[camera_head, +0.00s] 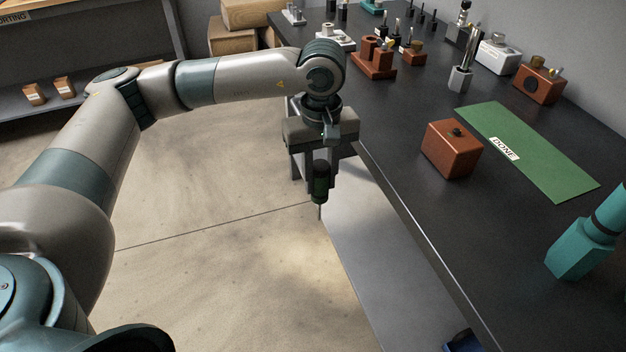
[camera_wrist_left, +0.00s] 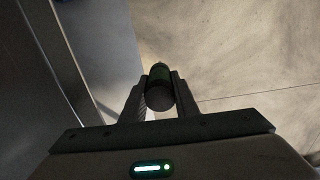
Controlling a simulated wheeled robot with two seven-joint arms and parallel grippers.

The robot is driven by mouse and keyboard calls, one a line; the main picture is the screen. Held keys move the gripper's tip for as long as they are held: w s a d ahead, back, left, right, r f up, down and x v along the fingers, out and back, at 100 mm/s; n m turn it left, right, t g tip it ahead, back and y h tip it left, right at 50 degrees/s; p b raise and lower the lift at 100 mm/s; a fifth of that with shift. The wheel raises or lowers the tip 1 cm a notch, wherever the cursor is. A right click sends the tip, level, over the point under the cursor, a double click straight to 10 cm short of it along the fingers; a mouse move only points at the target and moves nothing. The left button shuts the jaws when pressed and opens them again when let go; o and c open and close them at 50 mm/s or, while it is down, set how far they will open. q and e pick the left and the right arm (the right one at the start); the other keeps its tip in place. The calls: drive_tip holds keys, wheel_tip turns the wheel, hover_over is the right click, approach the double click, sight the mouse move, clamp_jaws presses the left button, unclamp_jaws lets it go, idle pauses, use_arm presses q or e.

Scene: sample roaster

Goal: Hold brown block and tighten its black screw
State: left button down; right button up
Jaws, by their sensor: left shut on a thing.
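The brown block (camera_head: 447,158) stands on the dark table, left of the green mat. Its black screw (camera_head: 456,132) shows as a small dark spot on top; how far in it sits I cannot tell. My left gripper (camera_head: 319,183) points down beyond the table's left edge, over the floor, apart from the block. It is shut on a screwdriver (camera_head: 320,190) with a dark green and black handle, tip down. The screwdriver's handle also shows between the fingers in the left wrist view (camera_wrist_left: 159,88). My right gripper is not in view.
The green mat (camera_head: 555,165) labelled DONE lies bare beside the block. A teal object (camera_head: 575,257) stands at the right edge, partly cut off. More brown blocks (camera_head: 374,66), metal parts and tools crowd the table's back.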

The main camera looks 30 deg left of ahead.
use_arm(q)
drive_tip(key=m, duration=0.1)
drive_tip(key=w+m, duration=0.1)
drive_tip(key=m, duration=0.3)
drive_tip(key=shift+w+d+r, duration=0.1)
drive_tip(key=shift+w+d, duration=0.05)
drive_tip(key=shift+d, duration=0.25)
drive_tip(key=m, duration=0.3)
drive_tip(key=shift+w+d+m, duration=0.25)
drive_tip(key=shift+w+m, duration=0.15)
